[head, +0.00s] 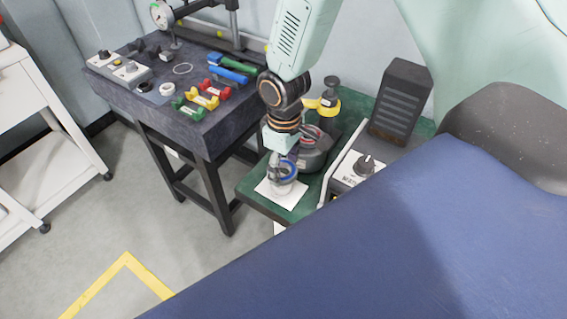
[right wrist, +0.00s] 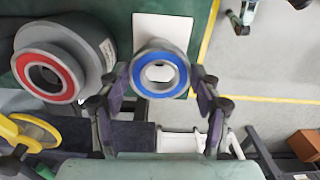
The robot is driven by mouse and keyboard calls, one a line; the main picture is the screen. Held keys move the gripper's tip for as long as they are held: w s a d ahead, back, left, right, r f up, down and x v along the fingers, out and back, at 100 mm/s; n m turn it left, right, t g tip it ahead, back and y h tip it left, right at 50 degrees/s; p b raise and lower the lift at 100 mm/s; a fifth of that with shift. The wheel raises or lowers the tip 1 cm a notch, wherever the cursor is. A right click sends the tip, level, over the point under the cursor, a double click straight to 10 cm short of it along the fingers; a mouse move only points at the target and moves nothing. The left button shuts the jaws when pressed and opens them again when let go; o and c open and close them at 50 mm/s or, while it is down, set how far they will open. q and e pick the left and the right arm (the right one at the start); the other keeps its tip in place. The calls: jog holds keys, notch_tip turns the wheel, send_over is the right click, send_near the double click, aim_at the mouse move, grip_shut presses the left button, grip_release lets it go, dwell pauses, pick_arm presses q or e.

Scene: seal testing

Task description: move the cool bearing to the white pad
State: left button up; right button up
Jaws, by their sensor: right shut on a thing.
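The blue-sealed bearing (head: 290,167) is between the fingers of my right gripper (head: 282,168). In the right wrist view the bearing (right wrist: 159,91) shows its blue ring face-on, with a finger on each side. The white pad (head: 293,195) lies on the green bench top, just below the bearing; it also shows behind the bearing in the right wrist view (right wrist: 162,24). I cannot tell whether the bearing touches the pad. A red-sealed bearing (right wrist: 45,76) sits at a dark grey round body (right wrist: 92,40), left of the pad in the right wrist view. My left gripper is not in view.
A control box with a knob (head: 352,174) and a dark ribbed box (head: 401,98) stand on the green bench (head: 252,187). A yellow-handled item (head: 327,108) is behind. The dark table (head: 205,130) at left holds coloured pieces and a gauge stand.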

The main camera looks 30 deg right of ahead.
jog(key=shift+w+p, duration=0.25)
jog(key=shift+p, duration=0.05)
dwell(0.7)
jog(key=shift+s+p, duration=0.15)
jog(key=shift+p, duration=0.15)
jog(key=shift+f, duration=0.15)
dwell(0.5)
jog(key=shift+f+b, duration=0.7)
jog(key=shift+f, duration=0.4)
jog(key=shift+f, duration=0.55)
jog(key=o, duration=1.5)
